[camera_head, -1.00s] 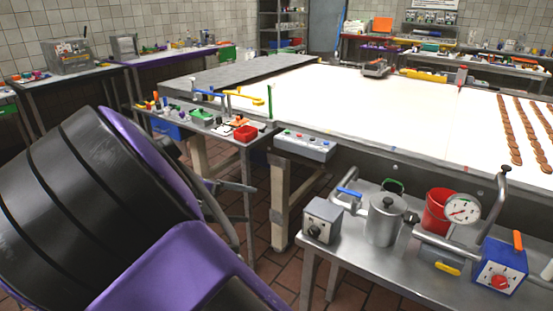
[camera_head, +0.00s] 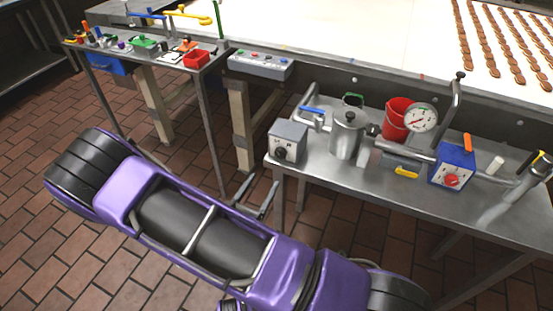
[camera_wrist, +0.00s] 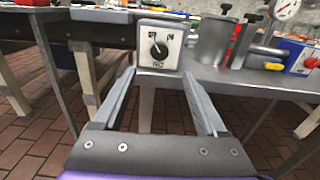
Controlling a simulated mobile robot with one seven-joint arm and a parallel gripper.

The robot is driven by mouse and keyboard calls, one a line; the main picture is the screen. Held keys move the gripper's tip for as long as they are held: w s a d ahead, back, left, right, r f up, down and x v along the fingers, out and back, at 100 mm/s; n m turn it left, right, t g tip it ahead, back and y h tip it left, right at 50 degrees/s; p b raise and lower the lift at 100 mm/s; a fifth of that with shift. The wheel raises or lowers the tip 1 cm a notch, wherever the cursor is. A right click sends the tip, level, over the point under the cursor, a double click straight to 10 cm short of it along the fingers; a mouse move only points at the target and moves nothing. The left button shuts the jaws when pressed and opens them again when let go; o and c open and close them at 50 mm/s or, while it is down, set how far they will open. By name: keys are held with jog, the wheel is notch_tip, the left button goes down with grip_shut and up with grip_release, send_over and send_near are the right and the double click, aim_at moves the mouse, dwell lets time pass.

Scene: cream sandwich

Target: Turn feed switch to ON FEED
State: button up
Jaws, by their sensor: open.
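A grey switch box (camera_head: 288,143) with a round black knob (camera_head: 281,154) stands at the left front corner of the steel table. In the wrist view the box's white face (camera_wrist: 160,47) is straight ahead, with the black knob (camera_wrist: 159,49) near its middle. Its markings are too small to read, so I cannot tell the knob's setting. My gripper (camera_wrist: 159,79) is open and empty. Its fingers point toward the box from below and in front, apart from the knob. In the head view my gripper (camera_head: 262,184) is below and left of the box.
A steel pot (camera_head: 347,135), a red bucket (camera_head: 396,120), a gauge (camera_head: 421,117) and a blue box with a red knob (camera_head: 453,166) crowd the steel table (camera_head: 340,183). A grey button panel (camera_head: 260,65) is behind left. The tiled floor in front is open.

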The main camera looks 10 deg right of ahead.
aim_at(279, 155)
jog(key=x, duration=1)
jog(key=shift+w, duration=0.1)
grip_shut()
